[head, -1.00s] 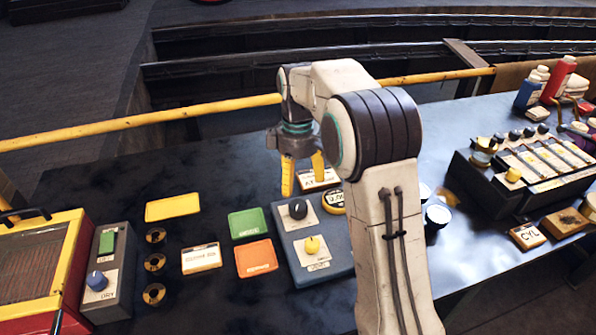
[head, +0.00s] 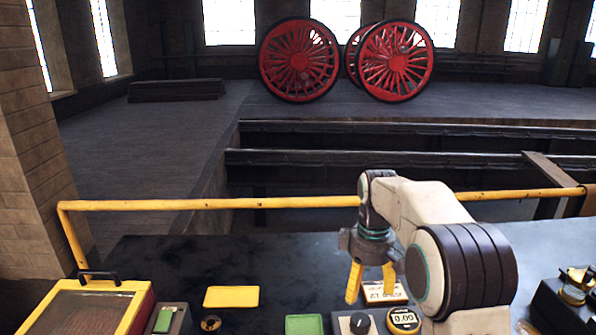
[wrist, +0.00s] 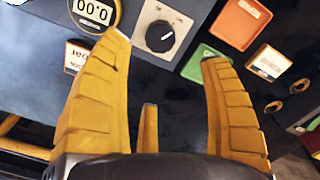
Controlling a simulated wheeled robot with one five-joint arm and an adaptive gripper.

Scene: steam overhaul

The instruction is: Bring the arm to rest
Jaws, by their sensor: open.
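My gripper (head: 371,284) has yellow fingers pointing down over the dark bench (head: 270,255) in the head view. Its fingers are apart with nothing between them. In the wrist view the spread fingers of my gripper (wrist: 165,85) frame a grey box with a black knob (wrist: 160,36). The round gauge reading 0.00 (wrist: 93,10) is beyond the left finger there. In the head view that gauge (head: 403,320) is just right of the fingers, and a labelled plate (head: 385,292) is close behind them. The gripper appears to be above the bench, not touching these things.
A yellow tray (head: 231,297) and a green tray (head: 304,325) lie left of the gripper. A red and yellow box (head: 95,305) stands at the left end. A yellow rail (head: 220,204) runs behind the bench. An orange tray (wrist: 240,22) shows in the wrist view.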

